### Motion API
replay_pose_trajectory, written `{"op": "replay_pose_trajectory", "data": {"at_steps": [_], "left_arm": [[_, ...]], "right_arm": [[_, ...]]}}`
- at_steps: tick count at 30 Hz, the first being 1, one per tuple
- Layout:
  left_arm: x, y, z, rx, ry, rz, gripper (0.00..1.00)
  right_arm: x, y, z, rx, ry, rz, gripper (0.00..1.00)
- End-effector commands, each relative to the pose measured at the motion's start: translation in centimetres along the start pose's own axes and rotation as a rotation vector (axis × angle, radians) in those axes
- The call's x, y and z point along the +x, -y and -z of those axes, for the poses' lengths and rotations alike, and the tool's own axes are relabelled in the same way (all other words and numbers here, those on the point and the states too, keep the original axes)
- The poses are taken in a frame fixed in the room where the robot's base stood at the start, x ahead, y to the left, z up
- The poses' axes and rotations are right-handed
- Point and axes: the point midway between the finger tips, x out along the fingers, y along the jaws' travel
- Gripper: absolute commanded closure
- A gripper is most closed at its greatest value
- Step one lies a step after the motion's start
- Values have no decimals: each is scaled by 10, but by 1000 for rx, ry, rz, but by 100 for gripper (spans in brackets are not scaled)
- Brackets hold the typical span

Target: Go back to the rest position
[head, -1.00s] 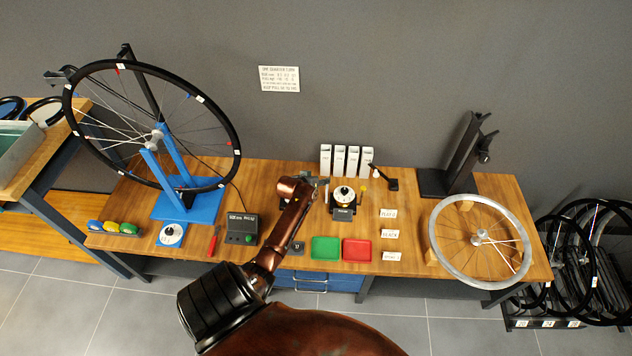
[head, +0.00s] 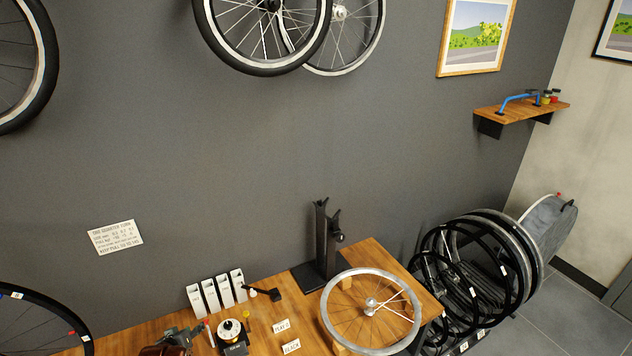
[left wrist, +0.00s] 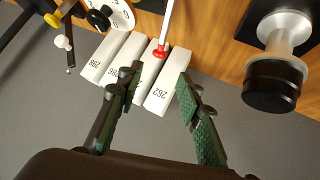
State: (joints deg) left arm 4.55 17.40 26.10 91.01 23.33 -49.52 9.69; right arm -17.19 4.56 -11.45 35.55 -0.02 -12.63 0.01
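My left gripper (head: 182,337) shows at the bottom edge of the head view, above the wooden bench (head: 265,318). In the left wrist view, my left gripper (left wrist: 158,88) has its two green-padded fingers spread apart, with nothing held between them. Beyond the fingers stand several white numbered boxes (left wrist: 108,58). The same boxes (head: 217,291) stand in a row at the back of the bench in the head view. A white rod with a red part (left wrist: 161,50) shows just beyond the fingertips. My right gripper is in neither view.
A round white dial device (head: 230,331) stands close right of the left gripper. A black stand (head: 325,250) and a silver wheel rim (head: 370,341) are at the bench's right. Several black wheels (head: 470,270) stand beyond its right edge.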

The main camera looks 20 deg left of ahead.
Motion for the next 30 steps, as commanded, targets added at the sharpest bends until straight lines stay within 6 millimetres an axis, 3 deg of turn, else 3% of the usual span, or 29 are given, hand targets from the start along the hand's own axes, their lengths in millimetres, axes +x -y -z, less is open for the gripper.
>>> {"op": "replay_pose_trajectory", "data": {"at_steps": [2,5,8,12,16,21,30], "left_arm": [[-1,-1,-3,8,6,1,67],[-11,-6,-24,58,46,6,67],[-34,-19,-68,163,129,17,67],[-91,-43,-147,340,281,28,67],[-145,-60,-200,454,389,30,67],[-197,-74,-237,533,474,28,67],[-265,-87,-273,601,568,24,67]], "right_arm": [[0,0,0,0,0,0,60],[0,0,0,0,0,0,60],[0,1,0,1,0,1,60],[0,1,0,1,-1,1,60],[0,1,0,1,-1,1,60],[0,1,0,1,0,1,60],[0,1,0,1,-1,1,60]]}}
